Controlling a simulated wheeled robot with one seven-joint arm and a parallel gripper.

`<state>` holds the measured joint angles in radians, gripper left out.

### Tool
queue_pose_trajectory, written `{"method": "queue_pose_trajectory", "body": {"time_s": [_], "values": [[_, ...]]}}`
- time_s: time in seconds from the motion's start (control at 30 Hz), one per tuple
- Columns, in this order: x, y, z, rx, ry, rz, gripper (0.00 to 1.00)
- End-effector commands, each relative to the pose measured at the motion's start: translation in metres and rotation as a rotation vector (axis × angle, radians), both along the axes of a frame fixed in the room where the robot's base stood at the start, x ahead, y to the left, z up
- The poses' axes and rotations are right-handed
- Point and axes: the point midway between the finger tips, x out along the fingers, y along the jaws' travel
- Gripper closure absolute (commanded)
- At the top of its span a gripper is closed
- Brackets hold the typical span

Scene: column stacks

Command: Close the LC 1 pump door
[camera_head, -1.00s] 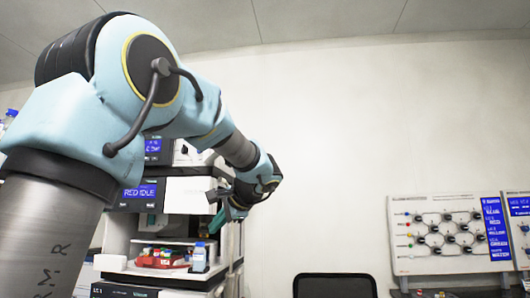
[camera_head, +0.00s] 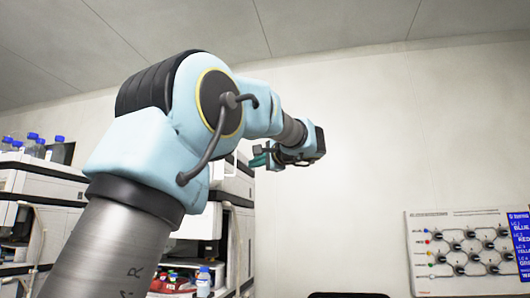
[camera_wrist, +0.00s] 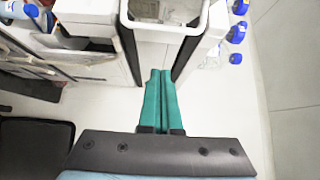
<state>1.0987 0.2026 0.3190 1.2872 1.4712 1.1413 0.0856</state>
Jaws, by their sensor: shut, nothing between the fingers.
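My gripper (camera_head: 259,160) has green fingers and is raised beside the upper right of the instrument stack (camera_head: 238,184) in the head view. In the wrist view the two green fingers of my gripper (camera_wrist: 160,72) lie side by side, shut and empty. They point toward a white-rimmed bin (camera_wrist: 126,35) and pale instrument panels. A pale panel with a dark edge (camera_wrist: 205,42) stands out just right of the fingertips; I cannot tell whether it is the LC 1 pump door. The LC 1 label is not visible, and my arm hides much of the stack in the head view.
Blue-capped bottles (camera_wrist: 237,33) stand right of the fingers in the wrist view. A small bottle (camera_head: 203,281) stands low in the stack beside red items (camera_head: 172,283). A valve board (camera_head: 470,250) hangs on the right wall. The wall between stack and board is bare.

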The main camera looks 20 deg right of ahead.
Motion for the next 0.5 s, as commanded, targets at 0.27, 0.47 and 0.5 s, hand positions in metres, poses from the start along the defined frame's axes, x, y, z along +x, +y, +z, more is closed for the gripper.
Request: {"method": "queue_pose_trajectory", "body": {"time_s": [0.27,0.47,0.5], "values": [[-0.007,0.026,0.002,-0.001,0.002,-0.002,1.0],[-0.013,0.034,0.0,-0.001,0.002,0.0,1.0],[-0.014,0.035,-0.001,0.0,0.001,0.0,1.0]]}}
